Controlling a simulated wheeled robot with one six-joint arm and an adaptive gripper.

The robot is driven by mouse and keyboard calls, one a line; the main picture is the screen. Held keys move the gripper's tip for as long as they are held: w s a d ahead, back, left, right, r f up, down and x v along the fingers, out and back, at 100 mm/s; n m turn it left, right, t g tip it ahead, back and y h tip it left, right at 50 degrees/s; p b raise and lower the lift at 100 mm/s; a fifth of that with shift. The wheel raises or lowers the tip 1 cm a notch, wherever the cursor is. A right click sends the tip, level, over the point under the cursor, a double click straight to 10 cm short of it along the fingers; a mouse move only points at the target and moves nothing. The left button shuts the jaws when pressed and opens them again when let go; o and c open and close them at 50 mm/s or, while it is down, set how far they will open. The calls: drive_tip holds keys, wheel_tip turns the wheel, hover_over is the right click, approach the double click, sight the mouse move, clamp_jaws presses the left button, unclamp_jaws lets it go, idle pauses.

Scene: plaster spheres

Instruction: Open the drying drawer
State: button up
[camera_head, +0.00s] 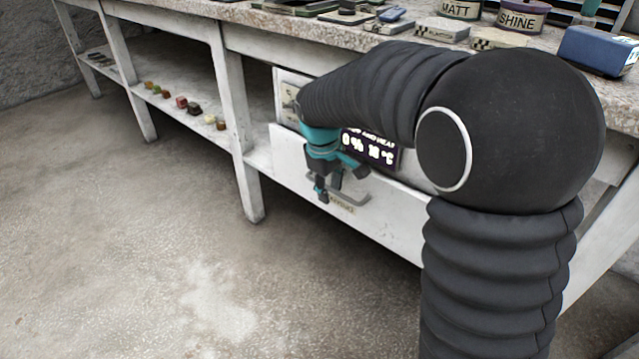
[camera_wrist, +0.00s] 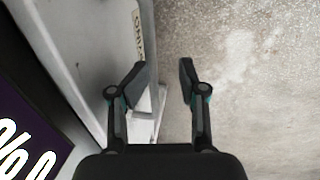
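The drying drawer (camera_head: 395,225) has a white front under the bench and looks shut. Its grey bar handle (camera_head: 352,200) sits above a small label (camera_head: 341,209), whose lettering is partly hidden by my gripper. My gripper (camera_head: 330,188) points down in front of the drawer, close to the left end of the handle. In the wrist view my gripper (camera_wrist: 158,78) is open with its fingers well apart. A pale piece shows low between the fingers, near the left one; I cannot tell whether it is the handle or whether a finger touches it. The label (camera_wrist: 138,35) shows beyond the left finger.
A purple display (camera_head: 370,150) with white figures is above the drawer. The bench top (camera_head: 270,35) carries tools, two labelled tins (camera_head: 522,17) and a blue box (camera_head: 597,50). Small coloured pieces (camera_head: 182,102) lie on the low shelf at left. The floor (camera_head: 180,240) in front is clear.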

drive_tip(key=shift+a, duration=0.15)
wheel_tip(320, 180, up, 12)
drive_tip(key=s+a, duration=0.1)
drive_tip(key=shift+s+a, duration=0.25)
drive_tip(key=shift+s, duration=0.15)
drive_tip(key=shift+d+f, duration=0.1)
idle(0.3)
